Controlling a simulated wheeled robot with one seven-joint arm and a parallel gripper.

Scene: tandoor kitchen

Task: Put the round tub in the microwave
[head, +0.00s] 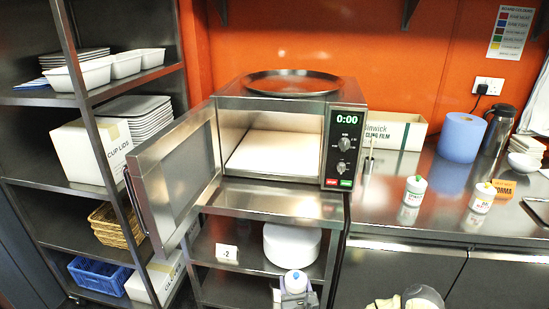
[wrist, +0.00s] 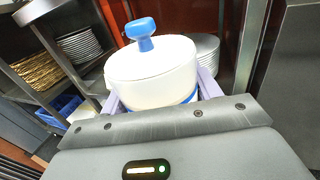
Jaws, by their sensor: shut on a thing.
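The round tub (wrist: 150,91) is white with a blue band and a white lid with a blue knob. My gripper (wrist: 158,98) is shut on its sides, one pale lilac finger at each side, and the tub looks nearly upright in the wrist view. In the head view the tub (head: 295,281) shows small at the bottom, in front of the shelf under the microwave, with my gripper (head: 296,292) around it. The microwave (head: 345,145) stands on the steel stand, above and behind the tub. Its door (head: 180,175) is wide open to the left, its inside looks empty, and its display reads 0:00.
A round steel tray (head: 292,83) lies on top of the microwave. A stack of white plates (head: 292,246) stands on the shelf below it. A shelf rack (head: 100,90) with tubs, plates and a basket is at left. The steel counter (head: 420,170) at right holds two small white containers.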

